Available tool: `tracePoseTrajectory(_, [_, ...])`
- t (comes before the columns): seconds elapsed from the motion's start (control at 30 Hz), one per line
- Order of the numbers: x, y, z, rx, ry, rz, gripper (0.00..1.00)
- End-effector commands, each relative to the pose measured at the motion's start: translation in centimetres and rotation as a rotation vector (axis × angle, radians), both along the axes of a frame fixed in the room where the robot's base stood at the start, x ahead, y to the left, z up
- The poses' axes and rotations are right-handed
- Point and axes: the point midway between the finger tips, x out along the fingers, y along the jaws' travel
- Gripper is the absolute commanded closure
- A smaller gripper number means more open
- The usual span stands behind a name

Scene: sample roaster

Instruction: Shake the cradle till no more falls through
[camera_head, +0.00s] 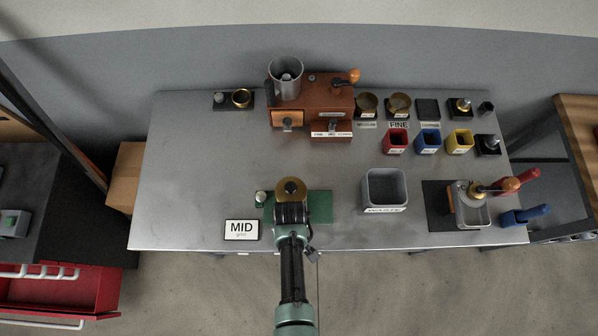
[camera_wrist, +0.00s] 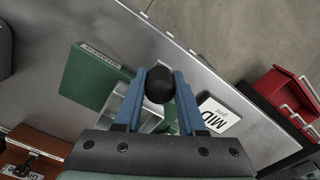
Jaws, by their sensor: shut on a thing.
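The green base (camera_head: 320,207) lies at the table's front middle; it also shows in the wrist view (camera_wrist: 85,75). A round brass sieve-like disc (camera_head: 291,187) sits above it, just beyond my gripper (camera_head: 291,207). In the wrist view my gripper (camera_wrist: 159,88) has its blue fingers shut on a round black knob (camera_wrist: 159,85). A pale grey metal frame (camera_wrist: 118,104), seemingly part of the cradle, shows beside the fingers over the base. My gripper and wrist hide most of the cradle, and whether anything falls through cannot be seen.
A MID card (camera_head: 241,230) lies left of the base, and a small pale-topped piece (camera_head: 261,198) stands at its left edge. A grey bin (camera_head: 385,174) is to the right. The brown grinder (camera_head: 312,101) stands behind. Bare table lies to the left.

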Motion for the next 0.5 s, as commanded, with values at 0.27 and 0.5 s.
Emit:
tracePoseTrajectory(0.27, [0.3,0.2,0.1,-0.001,-0.006,-0.002,1.00])
tracePoseTrajectory(0.5, [0.3,-3.4,0.1,-0.001,-0.005,-0.004,1.00])
